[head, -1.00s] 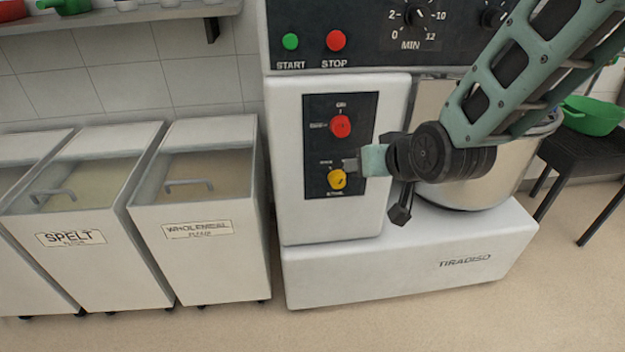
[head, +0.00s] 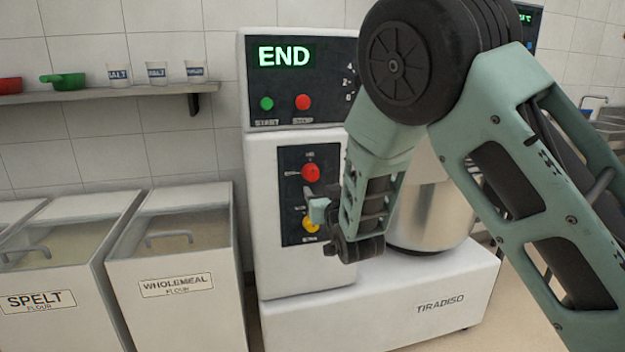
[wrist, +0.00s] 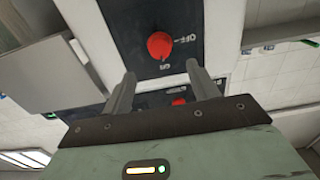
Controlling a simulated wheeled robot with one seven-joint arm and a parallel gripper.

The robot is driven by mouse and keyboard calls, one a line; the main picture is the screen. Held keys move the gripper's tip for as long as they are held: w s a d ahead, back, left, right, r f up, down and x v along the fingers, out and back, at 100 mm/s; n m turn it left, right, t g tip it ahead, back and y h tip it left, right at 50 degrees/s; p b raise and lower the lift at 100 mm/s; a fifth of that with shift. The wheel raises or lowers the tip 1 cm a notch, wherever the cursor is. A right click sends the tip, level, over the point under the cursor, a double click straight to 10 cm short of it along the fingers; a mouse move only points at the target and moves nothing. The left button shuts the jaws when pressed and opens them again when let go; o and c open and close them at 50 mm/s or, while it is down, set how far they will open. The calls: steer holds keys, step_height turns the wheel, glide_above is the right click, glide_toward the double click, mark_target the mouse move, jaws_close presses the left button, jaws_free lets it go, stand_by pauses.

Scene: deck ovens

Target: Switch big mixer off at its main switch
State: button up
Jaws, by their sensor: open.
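The big mixer (head: 290,262) is a white machine with a dark lower panel. A red rotary knob (head: 311,172) is high on that panel, with a yellow knob (head: 311,224) below it. In the wrist view the red knob (wrist: 160,45) has OFF at its right and ON below it, lettering upside down. Which mark it points at is hard to tell. My gripper (head: 318,201) is open in front of the panel, between the knobs' heights. In the wrist view my gripper (wrist: 161,70) has its fingertips apart and empty, with the red knob beyond them.
The mixer's display (head: 283,56) reads END, above a green START button (head: 267,103) and a red STOP button (head: 303,102). A steel bowl (head: 428,215) stands behind my arm. Flour bins (head: 180,290) and a wall shelf (head: 100,97) are at the left.

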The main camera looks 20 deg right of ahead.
mark_target(313, 176)
steer(key=w, duration=1)
steer(key=shift+w, duration=0.15)
steer(key=c, duration=1)
